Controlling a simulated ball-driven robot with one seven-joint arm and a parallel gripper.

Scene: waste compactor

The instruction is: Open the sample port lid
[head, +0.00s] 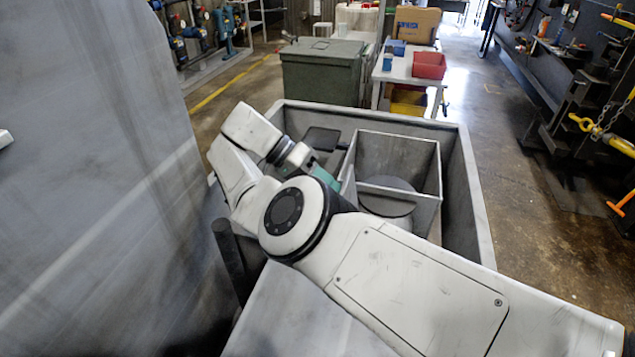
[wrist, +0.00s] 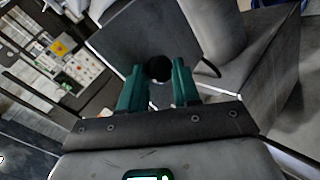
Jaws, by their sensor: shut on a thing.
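My gripper (wrist: 158,78) has its two green fingers on either side of a round black knob (wrist: 159,67) in the wrist view and is shut on it. A flat grey plate that looks like the sample port lid (wrist: 125,42) lies just beyond the knob. In the head view my gripper (head: 325,177) shows only as a bit of green beyond my wrist, inside the grey bin-like housing. A small dark plate (head: 323,138) beside it may be the same lid; its tilt is hard to judge. My arm hides the knob and fingertips there.
The grey housing (head: 462,160) has high walls around my gripper. An inner box (head: 400,150) with a round cylinder (head: 387,200) stands right of it. A large grey panel (head: 90,170) closes off the left.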

